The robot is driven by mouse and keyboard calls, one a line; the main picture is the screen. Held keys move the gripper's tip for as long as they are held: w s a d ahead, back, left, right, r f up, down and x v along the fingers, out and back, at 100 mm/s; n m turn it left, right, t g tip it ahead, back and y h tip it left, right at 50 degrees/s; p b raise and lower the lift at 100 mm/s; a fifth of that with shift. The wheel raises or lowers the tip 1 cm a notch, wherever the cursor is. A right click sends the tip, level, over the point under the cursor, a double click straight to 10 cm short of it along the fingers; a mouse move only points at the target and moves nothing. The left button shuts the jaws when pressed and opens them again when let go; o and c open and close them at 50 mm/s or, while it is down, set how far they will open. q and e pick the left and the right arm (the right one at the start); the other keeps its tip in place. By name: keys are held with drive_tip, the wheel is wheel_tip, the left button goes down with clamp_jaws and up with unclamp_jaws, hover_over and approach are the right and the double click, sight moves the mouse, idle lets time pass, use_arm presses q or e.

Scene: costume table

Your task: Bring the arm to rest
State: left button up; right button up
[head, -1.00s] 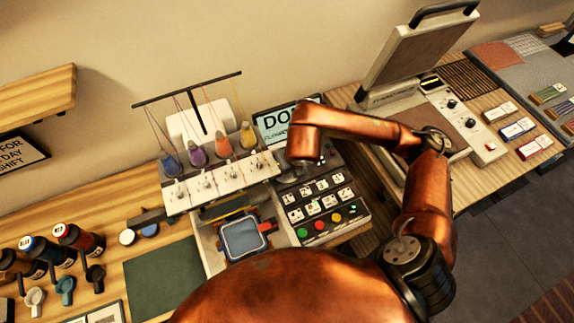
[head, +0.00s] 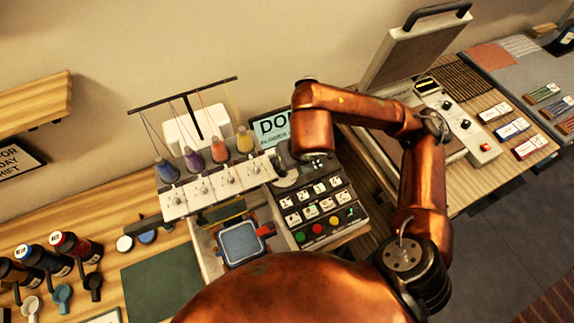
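My copper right arm (head: 424,185) comes in from the lower right, bends at the elbow and reaches left above the embroidery machine (head: 215,190). Its end link points down, in front of the machine's screen (head: 270,126) and just above the button panel (head: 318,205). I cannot make out the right gripper's fingers; the end link hides what is below it. No held object shows. My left arm and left gripper are outside the view. A blue square hoop (head: 241,243) with a red clip lies at the machine's front.
A heat press (head: 415,50) with its lid raised stands behind and right of the arm. Colored spools (head: 219,150) and a thread rack top the machine. Dark bottles (head: 75,245) and small cups stand at left. A green mat (head: 160,283) is bare.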

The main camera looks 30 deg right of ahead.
drive_tip(key=shift+s+r, duration=0.2)
drive_tip(key=shift+r, duration=0.3)
